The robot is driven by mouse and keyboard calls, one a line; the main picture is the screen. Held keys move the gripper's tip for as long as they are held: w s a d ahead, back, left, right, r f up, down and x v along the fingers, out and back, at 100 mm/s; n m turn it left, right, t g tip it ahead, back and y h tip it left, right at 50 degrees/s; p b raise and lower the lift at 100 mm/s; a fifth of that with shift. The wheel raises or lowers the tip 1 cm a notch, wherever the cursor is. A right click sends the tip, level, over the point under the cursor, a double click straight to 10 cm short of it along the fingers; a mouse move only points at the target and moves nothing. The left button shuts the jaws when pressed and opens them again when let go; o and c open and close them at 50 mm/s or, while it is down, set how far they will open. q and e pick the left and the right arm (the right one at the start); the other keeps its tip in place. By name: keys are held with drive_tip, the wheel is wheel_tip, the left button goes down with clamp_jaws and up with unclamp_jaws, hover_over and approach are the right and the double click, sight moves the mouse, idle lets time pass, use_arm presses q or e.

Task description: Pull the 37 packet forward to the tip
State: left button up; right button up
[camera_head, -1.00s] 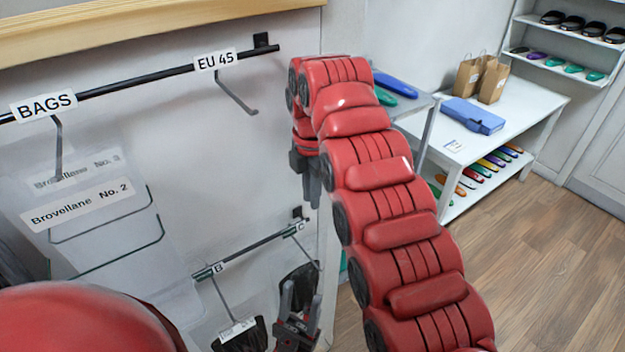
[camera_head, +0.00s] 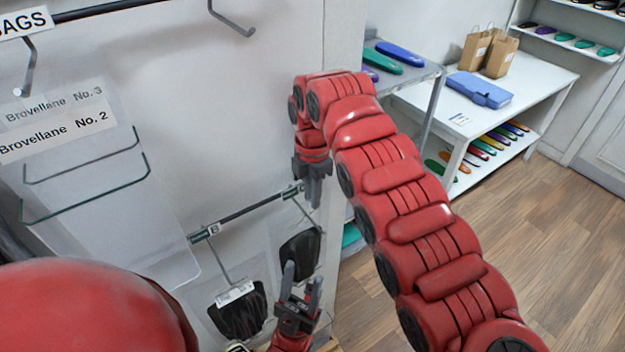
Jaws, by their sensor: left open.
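Two clear packets with black insoles hang from hooks on the lower rail. One packet (camera_head: 238,316) hangs below the rail's "B" tag and has a white label too small to read. The other packet (camera_head: 299,252) hangs further right, and I cannot read a size on it. My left gripper (camera_head: 302,279) is open, with its fingers pointing up in front of the lower part of the right-hand packet. I cannot tell whether it touches that packet. My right gripper (camera_head: 313,190) hangs pointing down above and right of that packet, its jaws seen too edge-on to judge.
The lower rail (camera_head: 240,212) runs along the white wall panel. Clear bags (camera_head: 85,185) with "Brovellane" labels hang at left. A grey shelf (camera_head: 425,72) and a white table (camera_head: 540,80) with a blue case (camera_head: 480,90) stand at right. The floor there is clear.

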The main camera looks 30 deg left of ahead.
sight(312, 210)
drive_tip(key=shift+f+p, duration=0.7)
drive_tip(key=shift+f, duration=1.85)
drive_tip(key=shift+s, duration=0.1)
clamp_jaws()
